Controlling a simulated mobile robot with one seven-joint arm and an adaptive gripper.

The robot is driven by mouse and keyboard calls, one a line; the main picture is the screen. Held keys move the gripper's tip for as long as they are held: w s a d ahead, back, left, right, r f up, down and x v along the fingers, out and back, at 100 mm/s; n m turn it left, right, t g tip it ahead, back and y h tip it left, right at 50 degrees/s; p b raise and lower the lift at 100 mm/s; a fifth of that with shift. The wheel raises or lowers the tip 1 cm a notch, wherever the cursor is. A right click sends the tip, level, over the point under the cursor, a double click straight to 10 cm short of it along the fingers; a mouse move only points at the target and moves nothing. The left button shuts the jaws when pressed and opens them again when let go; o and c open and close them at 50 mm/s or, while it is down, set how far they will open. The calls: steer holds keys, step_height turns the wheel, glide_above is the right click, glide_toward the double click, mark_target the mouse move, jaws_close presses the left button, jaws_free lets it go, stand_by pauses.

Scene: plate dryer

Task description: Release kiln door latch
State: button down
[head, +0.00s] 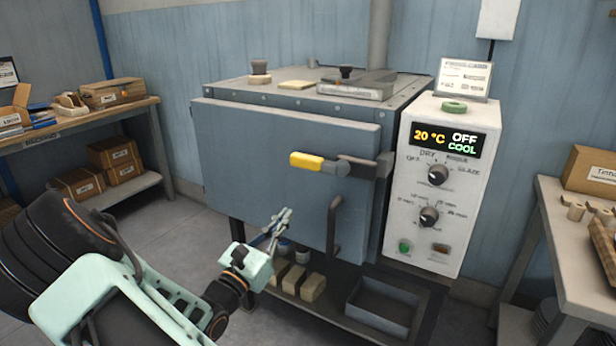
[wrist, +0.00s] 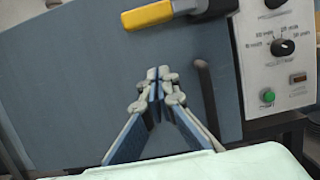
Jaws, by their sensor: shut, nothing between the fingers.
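The kiln door (head: 265,160) is a flat blue-grey panel on the front of the kiln and looks closed. The latch handle (head: 308,162) has a yellow grip and a dark arm; it lies roughly level across the door's upper right edge. It also shows at the top of the wrist view (wrist: 150,14). My gripper (head: 284,214) is in front of the lower door, below and left of the latch, and apart from it. In the wrist view my gripper (wrist: 158,74) has its fingertips together, with nothing between them.
A dark vertical door handle (head: 333,228) stands out right of my gripper. The control panel (head: 435,185) on the right reads 20 °C, OFF, COOL. Bricks and an empty grey bin (head: 380,303) sit on the shelf below. Tables stand at left and right.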

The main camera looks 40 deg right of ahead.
mark_target(321, 162)
steer(key=w+d+r+b, duration=0.1)
steer(key=w+d+r, duration=0.2)
steer(key=d+r, duration=0.3)
steer(key=shift+s+x, duration=0.25)
steer(key=shift+x, duration=1.25)
